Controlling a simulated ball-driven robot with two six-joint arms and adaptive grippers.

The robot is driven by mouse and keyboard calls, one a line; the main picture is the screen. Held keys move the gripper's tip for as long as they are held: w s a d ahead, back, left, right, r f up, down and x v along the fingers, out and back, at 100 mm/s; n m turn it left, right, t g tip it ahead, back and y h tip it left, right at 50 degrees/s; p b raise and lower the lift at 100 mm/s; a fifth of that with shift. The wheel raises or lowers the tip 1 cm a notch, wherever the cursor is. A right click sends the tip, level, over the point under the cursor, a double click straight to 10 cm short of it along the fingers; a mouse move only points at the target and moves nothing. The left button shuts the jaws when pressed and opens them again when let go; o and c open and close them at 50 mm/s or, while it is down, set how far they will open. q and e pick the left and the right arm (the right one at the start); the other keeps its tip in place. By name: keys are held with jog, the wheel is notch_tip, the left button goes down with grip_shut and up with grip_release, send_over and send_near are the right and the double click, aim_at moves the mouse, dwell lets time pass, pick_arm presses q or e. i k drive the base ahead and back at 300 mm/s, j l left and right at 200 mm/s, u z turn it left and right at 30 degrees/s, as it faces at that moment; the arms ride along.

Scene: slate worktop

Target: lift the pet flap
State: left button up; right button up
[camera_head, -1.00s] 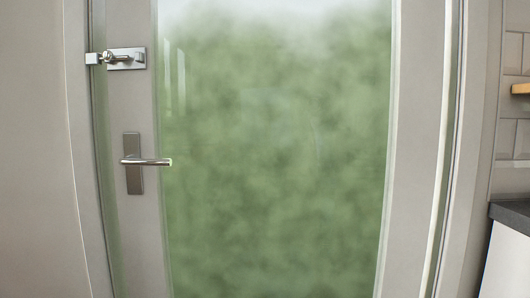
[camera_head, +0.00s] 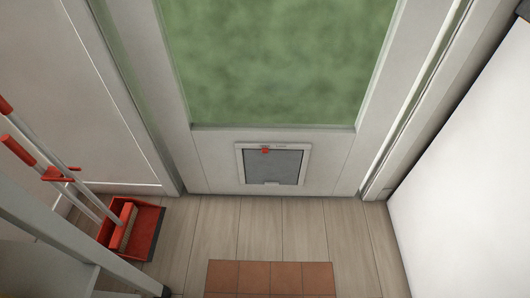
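The pet flap (camera_head: 273,168) is a grey panel in a pale frame, low in the door (camera_head: 213,160) beneath the green glass pane. It looks closed. A small red catch (camera_head: 265,150) sits at the top edge of its frame, and a small light tab shows at the bottom of the panel. Neither of my grippers shows in the head view.
A red dustpan (camera_head: 131,229) and red-handled tools stand on the left by the wall. A pale table or shelf frame (camera_head: 60,225) fills the lower left. A terracotta tiled mat (camera_head: 270,278) lies before the door. Bare wooden floor surrounds it; a white cabinet side (camera_head: 465,180) bounds the right.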

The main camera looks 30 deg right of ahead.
aim_at(276, 167)
jog(key=z, duration=0.95)
jog(key=i+l, duration=0.2)
jog(key=l, duration=0.2)
jog(key=i+l, duration=0.2)
jog(key=l, duration=0.2)
